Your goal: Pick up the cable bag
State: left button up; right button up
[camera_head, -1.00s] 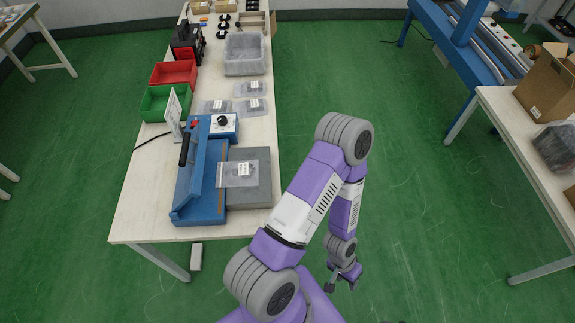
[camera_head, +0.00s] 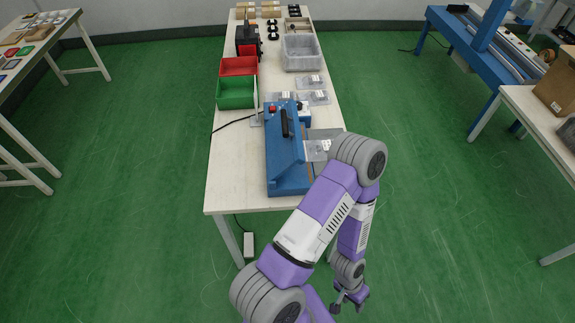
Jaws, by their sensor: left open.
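A clear cable bag (camera_head: 316,150) lies flat at the right side of the blue sealing machine (camera_head: 284,165), partly hidden by my left arm. More clear bags (camera_head: 313,97) with small dark contents lie farther back on the white table (camera_head: 233,170). My left gripper (camera_head: 349,301) hangs low at the bottom, over the green floor, in front of and below the table. It is open and empty, well apart from the bags. My right gripper is not in view.
A green bin (camera_head: 237,94), a red bin (camera_head: 239,66) and a grey clear bin (camera_head: 299,53) stand on the table. A cable runs off its left edge. Another table (camera_head: 545,125) with a cardboard box (camera_head: 558,82) is at right. Green floor is free between.

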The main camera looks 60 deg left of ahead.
aim_at(314, 150)
jog(key=k, duration=0.45)
jog(key=u, duration=0.8)
